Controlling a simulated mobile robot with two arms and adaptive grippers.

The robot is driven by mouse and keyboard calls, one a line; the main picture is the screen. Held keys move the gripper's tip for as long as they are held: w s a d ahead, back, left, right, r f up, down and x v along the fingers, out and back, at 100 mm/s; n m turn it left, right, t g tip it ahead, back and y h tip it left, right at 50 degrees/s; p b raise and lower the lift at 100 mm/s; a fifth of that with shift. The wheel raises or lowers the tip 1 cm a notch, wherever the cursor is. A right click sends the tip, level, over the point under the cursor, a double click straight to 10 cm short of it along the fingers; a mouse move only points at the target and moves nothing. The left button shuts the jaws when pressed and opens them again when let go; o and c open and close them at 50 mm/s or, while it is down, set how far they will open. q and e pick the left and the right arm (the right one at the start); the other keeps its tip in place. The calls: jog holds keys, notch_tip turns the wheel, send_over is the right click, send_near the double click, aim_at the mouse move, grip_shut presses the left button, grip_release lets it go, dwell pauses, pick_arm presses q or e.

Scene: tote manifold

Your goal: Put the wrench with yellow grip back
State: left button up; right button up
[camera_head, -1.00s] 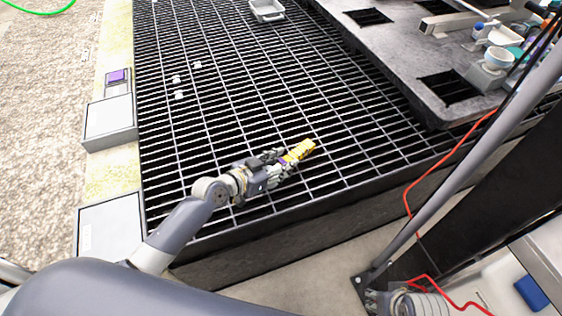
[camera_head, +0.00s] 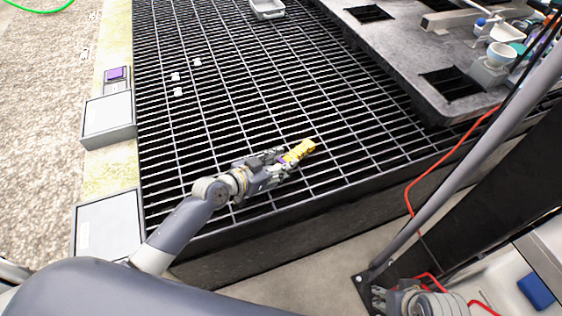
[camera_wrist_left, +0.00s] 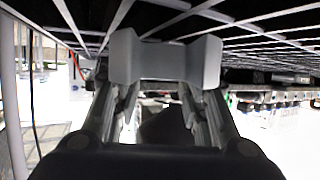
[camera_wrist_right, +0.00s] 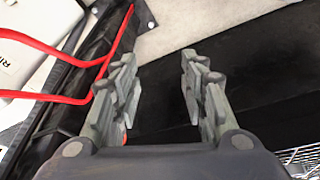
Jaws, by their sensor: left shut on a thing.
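My left gripper (camera_head: 284,163) is shut on a yellow-ended tool, which I take to be the wrench with yellow grip (camera_head: 300,150). The yellow part sticks out beyond the fingertips, over the front part of the black grating. In the left wrist view a pale grey notched piece (camera_wrist_left: 165,58) spans the fingertips; I cannot tell which part of the tool it is. My right gripper is open and empty in the right wrist view (camera_wrist_right: 160,85). It also shows low at the right in the head view (camera_head: 378,300).
The grating (camera_head: 240,100) is mostly bare, with several small white pieces (camera_head: 178,92) at left. A grey tray (camera_head: 267,9) stands at the far edge. A dark slab with square openings (camera_head: 400,50) holds cups at right. Red cable (camera_head: 408,195) and a grey pole are near my right arm.

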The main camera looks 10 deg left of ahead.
pick_arm(q)
jog(key=shift+f, duration=0.2)
pick_arm(e)
jog(key=shift+r, duration=0.15)
pick_arm(q)
jog(key=shift+f, duration=0.1)
jog(key=shift+f+b, duration=0.15)
jog(key=shift+b, duration=0.2)
pick_arm(e)
jog(key=shift+s+r, duration=0.15)
jog(key=shift+r, duration=0.15)
pick_arm(q)
jog(key=shift+f, duration=0.1)
pick_arm(e)
jog(key=shift+s+r, duration=0.1)
jog(key=shift+s, duration=0.1)
pick_arm(q)
jog(key=o, duration=1.5)
jog(key=shift+c, duration=0.2)
pick_arm(e)
jog(key=shift+s+r, duration=0.1)
jog(key=shift+r, duration=0.1)
pick_arm(q)
jog(key=shift+s+a, duration=0.1)
jog(key=v, duration=1.1)
jog(key=shift+s+a, duration=0.2)
jog(key=shift+s, duration=0.05)
